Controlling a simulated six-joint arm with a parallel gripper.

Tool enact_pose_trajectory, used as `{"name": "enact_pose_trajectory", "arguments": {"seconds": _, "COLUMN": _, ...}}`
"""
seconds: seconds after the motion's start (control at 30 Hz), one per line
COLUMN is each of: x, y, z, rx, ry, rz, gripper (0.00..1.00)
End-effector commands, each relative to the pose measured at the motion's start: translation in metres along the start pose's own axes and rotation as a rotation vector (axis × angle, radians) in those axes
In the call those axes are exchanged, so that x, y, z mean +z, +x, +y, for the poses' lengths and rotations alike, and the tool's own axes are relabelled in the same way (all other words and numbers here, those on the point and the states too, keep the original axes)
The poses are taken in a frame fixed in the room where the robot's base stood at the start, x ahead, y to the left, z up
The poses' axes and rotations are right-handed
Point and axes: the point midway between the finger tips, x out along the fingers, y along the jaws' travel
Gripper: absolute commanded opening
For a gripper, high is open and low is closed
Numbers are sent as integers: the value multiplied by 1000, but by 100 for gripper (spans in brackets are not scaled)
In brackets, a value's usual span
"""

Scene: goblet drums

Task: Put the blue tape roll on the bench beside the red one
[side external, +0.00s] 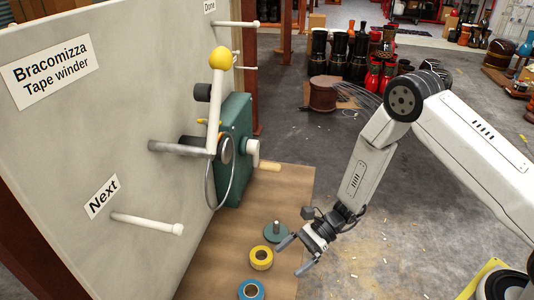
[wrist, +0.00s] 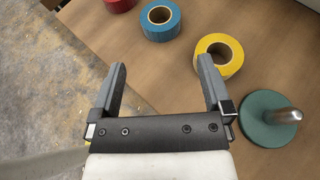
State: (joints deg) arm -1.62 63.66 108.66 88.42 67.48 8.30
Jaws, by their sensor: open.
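The blue tape roll (side external: 251,290) lies flat on the wooden bench (side external: 210,262), at the bottom edge of the side view. It also shows in the wrist view (wrist: 160,20), between the red tape roll (wrist: 119,4) and the yellow tape roll (wrist: 218,55). The red roll is cut off by the top edge of the wrist view and is out of the side view. My gripper (side external: 290,256) is open and empty. In the wrist view its fingers (wrist: 162,72) point toward the blue and yellow rolls, apart from the blue one.
A green disc with a metal spindle (wrist: 270,118) stands beside the yellow roll. The grey panel (side external: 80,130) rises behind the bench, with white pegs (side external: 147,223) and a green winder (side external: 235,145) with a yellow-knobbed lever. Drums (side external: 340,55) stand far back.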

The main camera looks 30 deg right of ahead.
Motion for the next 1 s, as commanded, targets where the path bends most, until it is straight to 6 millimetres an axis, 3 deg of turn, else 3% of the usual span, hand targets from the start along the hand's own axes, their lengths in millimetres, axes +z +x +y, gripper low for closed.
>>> {"name": "enact_pose_trajectory", "arguments": {"seconds": 0.63, "x": 4, "y": -3, "z": 3, "rx": 21, "ry": -23, "rz": 21, "gripper": 100}}
{"name": "enact_pose_trajectory", "arguments": {"seconds": 0.83, "x": 16, "y": -18, "z": 16, "rx": 105, "ry": -124, "rz": 106, "gripper": 100}}
{"name": "enact_pose_trajectory", "arguments": {"seconds": 1.0, "x": 28, "y": -41, "z": 36, "rx": 218, "ry": -274, "rz": 230, "gripper": 100}}
